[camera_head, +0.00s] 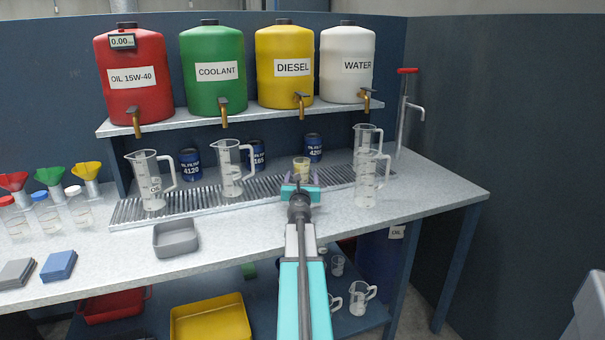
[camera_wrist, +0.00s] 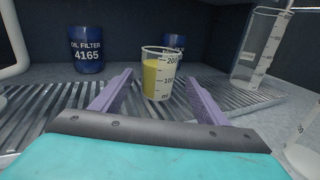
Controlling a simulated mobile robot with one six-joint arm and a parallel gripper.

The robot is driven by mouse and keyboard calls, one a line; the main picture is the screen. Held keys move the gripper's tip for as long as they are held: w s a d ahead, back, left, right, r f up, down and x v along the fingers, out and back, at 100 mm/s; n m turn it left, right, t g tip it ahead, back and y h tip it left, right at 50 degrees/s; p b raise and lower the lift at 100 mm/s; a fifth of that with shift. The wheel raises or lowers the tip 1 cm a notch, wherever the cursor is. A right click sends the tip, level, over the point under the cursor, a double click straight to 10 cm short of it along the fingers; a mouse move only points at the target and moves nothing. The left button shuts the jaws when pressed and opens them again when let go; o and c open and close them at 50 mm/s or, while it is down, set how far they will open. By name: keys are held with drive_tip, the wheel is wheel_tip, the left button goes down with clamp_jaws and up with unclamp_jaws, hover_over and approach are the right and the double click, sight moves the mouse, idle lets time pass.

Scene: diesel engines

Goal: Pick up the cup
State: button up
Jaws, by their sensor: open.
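The cup (camera_wrist: 158,76) is a small clear measuring cup with a yellow liquid and printed volume marks, upright on the metal drain grate. In the head view the cup (camera_head: 301,169) stands just beyond my gripper, below the yellow diesel container. My gripper (camera_wrist: 153,88) is open, with a purple finger on either side of the cup's lower part in the wrist view. The fingers appear apart from the cup. In the head view my gripper (camera_head: 301,184) partly hides the cup's base.
The grate (camera_head: 130,213) also holds clear jugs (camera_head: 230,170) on the left and jugs (camera_head: 366,180) on the right. Blue oil filter cans (camera_wrist: 87,50) stand behind. A shelf (camera_head: 180,122) with dispensers overhangs the back. A grey tray (camera_head: 176,240) lies at front left.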

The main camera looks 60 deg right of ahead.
sight(302, 165)
drive_tip(key=shift+x, duration=2.65)
drive_tip(key=shift+f, duration=0.1)
drive_tip(key=shift+c, duration=0.5)
drive_tip(key=c, duration=1.3)
drive_tip(key=shift+o, duration=0.2)
drive_tip(key=shift+r, duration=0.35)
drive_tip(key=shift+r+p, duration=1.5)
drive_tip(key=shift+p, duration=0.15)
drive_tip(key=w+r+p+v, duration=0.1)
drive_tip(key=v, duration=1.4)
drive_tip(key=shift+s+a, duration=0.15)
drive_tip(key=shift+a, duration=0.5)
drive_tip(key=shift+a+r, duration=0.1)
